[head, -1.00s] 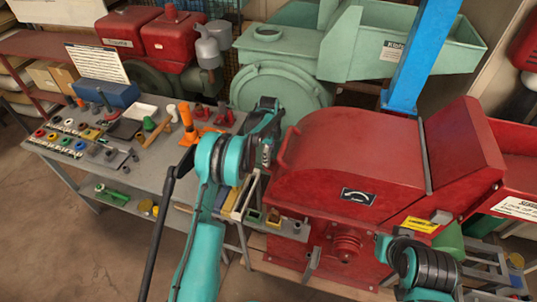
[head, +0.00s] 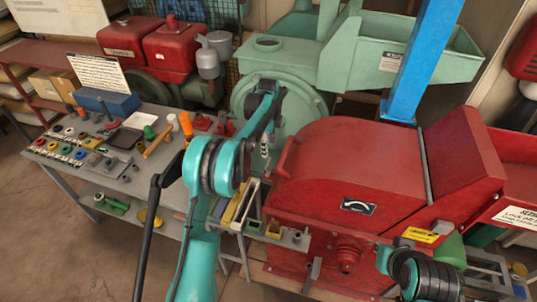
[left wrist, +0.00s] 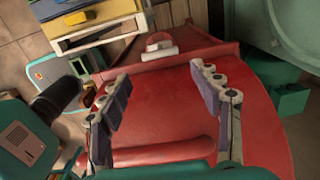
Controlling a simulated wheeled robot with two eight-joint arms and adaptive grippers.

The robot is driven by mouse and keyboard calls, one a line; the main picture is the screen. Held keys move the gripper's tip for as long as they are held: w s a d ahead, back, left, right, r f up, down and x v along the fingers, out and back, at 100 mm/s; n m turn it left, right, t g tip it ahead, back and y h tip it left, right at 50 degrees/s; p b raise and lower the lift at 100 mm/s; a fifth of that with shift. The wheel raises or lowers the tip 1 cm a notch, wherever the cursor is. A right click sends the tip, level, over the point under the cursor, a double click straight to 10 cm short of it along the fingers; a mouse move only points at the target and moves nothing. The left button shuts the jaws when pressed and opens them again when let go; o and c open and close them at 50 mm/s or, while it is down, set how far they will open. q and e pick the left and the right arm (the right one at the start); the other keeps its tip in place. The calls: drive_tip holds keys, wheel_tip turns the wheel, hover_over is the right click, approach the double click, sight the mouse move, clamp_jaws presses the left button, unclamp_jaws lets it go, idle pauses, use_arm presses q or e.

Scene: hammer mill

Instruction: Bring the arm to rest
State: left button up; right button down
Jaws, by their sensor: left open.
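My left arm rises from the bottom of the head view, its teal and black elbow in front of the workbench. Its forearm reaches up and its small gripper (head: 265,146) hangs beside the left end of the red hammer mill (head: 350,165). In the left wrist view, the left gripper (left wrist: 165,92) has its two fingers wide apart with nothing between them. The mill's red casing (left wrist: 165,100) lies behind the fingers; I cannot tell the exact gap. My right arm shows only as a teal and black joint at the bottom right, and its gripper is out of view.
A grey workbench (head: 105,170) with several tools and parts stands at the left. A green machine (head: 275,60) and a blue post (head: 418,60) stand behind the mill. A tray of bars (head: 240,203) lies close to my left arm. Open floor shows at bottom left.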

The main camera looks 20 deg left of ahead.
use_arm(q)
drive_tip(key=shift+r, duration=0.55)
drive_tip(key=shift+r, duration=0.1)
drive_tip(key=s+d+r+n+t, duration=0.25)
drive_tip(key=s+r+n, duration=0.55)
drive_tip(key=s+r, duration=0.6)
drive_tip(key=s+f+n+t, duration=0.2)
drive_tip(key=s+n, duration=0.3)
drive_tip(key=s, duration=0.6)
drive_tip(key=s+f+n+t, duration=0.2)
drive_tip(key=s+n, duration=0.3)
drive_tip(key=s, duration=0.6)
drive_tip(key=shift+s+d+f+n, duration=0.2)
drive_tip(key=shift+d+f+n, duration=0.1)
drive_tip(key=shift+f, duration=0.45)
drive_tip(key=shift+t, duration=0.25)
